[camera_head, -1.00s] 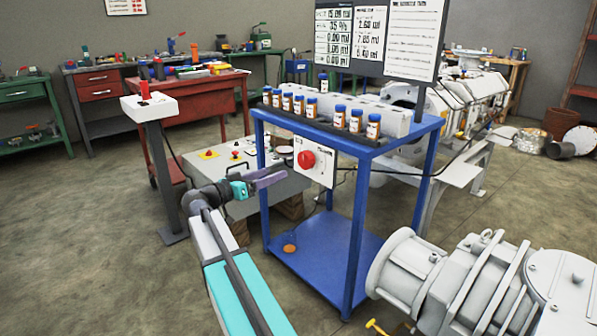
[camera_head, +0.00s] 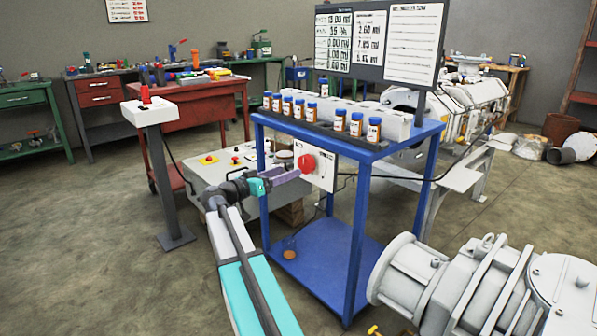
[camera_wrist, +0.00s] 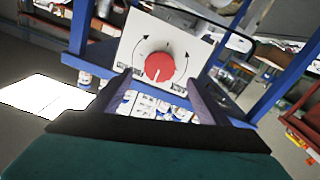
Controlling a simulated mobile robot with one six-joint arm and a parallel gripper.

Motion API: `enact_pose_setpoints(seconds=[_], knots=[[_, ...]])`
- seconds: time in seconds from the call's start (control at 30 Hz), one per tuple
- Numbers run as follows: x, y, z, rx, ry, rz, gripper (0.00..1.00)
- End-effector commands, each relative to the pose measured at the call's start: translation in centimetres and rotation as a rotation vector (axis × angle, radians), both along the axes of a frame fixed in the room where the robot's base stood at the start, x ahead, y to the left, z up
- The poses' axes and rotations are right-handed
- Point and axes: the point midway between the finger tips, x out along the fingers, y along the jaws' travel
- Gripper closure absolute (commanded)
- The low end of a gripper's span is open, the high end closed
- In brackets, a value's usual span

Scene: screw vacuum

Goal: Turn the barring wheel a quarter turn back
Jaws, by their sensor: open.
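A red round wheel (camera_head: 307,162) sits on a white panel (camera_head: 326,171) fixed to the side of the blue stand; it looks like the barring wheel. In the wrist view the red wheel (camera_wrist: 159,67) faces me, with a small white mark near its lower edge and curved black arrows on the panel on both sides. My gripper (camera_head: 286,177) is just left of the wheel and a little lower. In the wrist view its purple fingers (camera_wrist: 162,92) are spread, with nothing between them and the wheel ahead; they appear not to touch it.
The blue stand (camera_head: 366,201) carries several orange bottles with blue caps on top. A grey box (camera_head: 206,160) with buttons is behind my arm. A post with a red button (camera_head: 145,100) stands left. A grey machine (camera_head: 455,275) is at front right. The left floor is clear.

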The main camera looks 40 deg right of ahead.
Motion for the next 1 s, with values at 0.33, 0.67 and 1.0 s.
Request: enact_pose_setpoints(seconds=[0.33,0.67,1.0], knots=[[-0.3,-5.1,-0.2,0.001,0.0,-0.002,0.3],[-0.5,-7.8,-0.1,0.001,0.0,0.001,0.3],[-0.6,-8.0,0.0,0.0,0.0,0.001,0.3]])
